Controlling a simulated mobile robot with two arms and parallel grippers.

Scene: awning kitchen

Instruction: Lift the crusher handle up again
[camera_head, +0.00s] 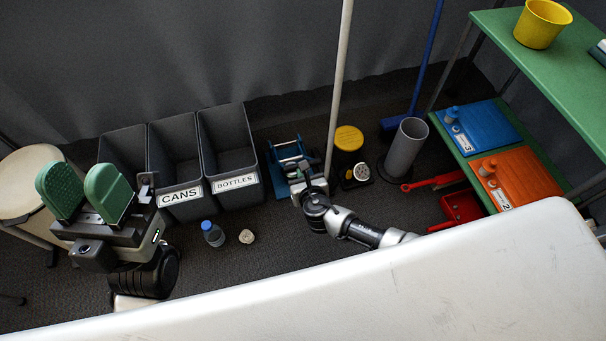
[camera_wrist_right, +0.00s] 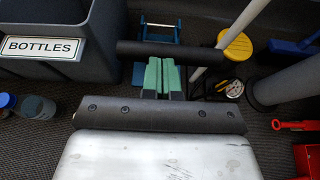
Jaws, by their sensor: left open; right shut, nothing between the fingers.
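The can crusher (camera_head: 288,151) is a blue-framed device on the floor, right of the bottles bin. Its blue frame also shows at the top of the right wrist view (camera_wrist_right: 160,26). A black crossbar, seemingly the crusher handle (camera_wrist_right: 195,52), lies level in front of it in that view. My right gripper (camera_wrist_right: 161,62) is shut and empty, its green fingers reaching the bar's lower edge. I cannot tell whether they touch it or pass under it. In the head view my right arm partly hides the crusher. My left gripper (camera_head: 84,190) is open and empty, with green pads wide apart.
Grey bins, including the cans bin (camera_head: 172,145) and bottles bin (camera_head: 225,135), stand left of the crusher.

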